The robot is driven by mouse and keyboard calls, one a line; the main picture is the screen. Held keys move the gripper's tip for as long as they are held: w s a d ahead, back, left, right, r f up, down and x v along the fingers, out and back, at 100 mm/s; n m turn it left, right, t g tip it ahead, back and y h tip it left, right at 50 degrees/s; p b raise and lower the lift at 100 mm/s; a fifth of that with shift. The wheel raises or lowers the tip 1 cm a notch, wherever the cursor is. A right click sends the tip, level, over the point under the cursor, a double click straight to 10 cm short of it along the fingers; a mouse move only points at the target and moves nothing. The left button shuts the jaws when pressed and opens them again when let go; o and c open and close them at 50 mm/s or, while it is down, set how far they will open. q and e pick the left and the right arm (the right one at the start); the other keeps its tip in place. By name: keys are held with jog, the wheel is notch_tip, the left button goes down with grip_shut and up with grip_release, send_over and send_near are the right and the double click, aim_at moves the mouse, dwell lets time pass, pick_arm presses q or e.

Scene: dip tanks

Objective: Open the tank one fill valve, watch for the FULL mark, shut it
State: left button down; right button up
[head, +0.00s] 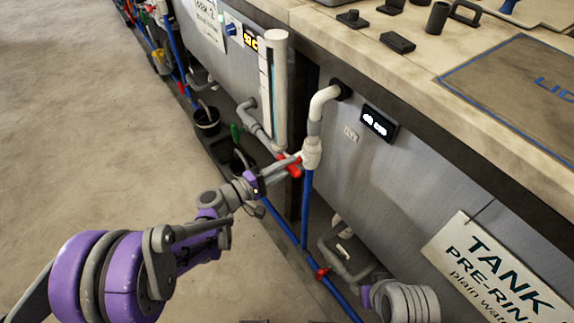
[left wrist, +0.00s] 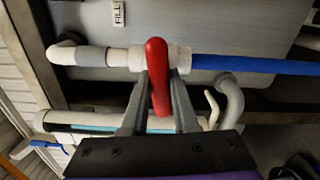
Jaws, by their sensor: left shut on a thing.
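The fill valve's red lever (head: 293,169) sits on a white valve body (head: 312,152), between a bent white pipe and a blue hose. My left gripper (head: 286,164) is shut on the lever. In the left wrist view the red lever (left wrist: 158,78) stands between both fingers, across the line of the pipe. A FILL label (left wrist: 118,13) is beside the pipe there. A dark level display (head: 379,122) with lit white characters, too small to read, is on the tank wall. The tank one sign (head: 500,275) hangs at lower right. Part of my right gripper (head: 366,296) shows; its fingers are hidden.
A white sight tube (head: 274,90) stands left of the valve. Another red lever (head: 320,272) sits on the blue hose (head: 285,228) below. Dark buckets (head: 206,119) stand along the tanks. Small items lie on the counter (head: 428,62). The floor at left is clear.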

pick_arm(q)
jog(key=shift+m, duration=0.8)
jog(key=c, duration=0.7)
grip_release()
jog(key=p+v, duration=0.1)
jog(key=v, duration=1)
jog(key=shift+d, duration=0.1)
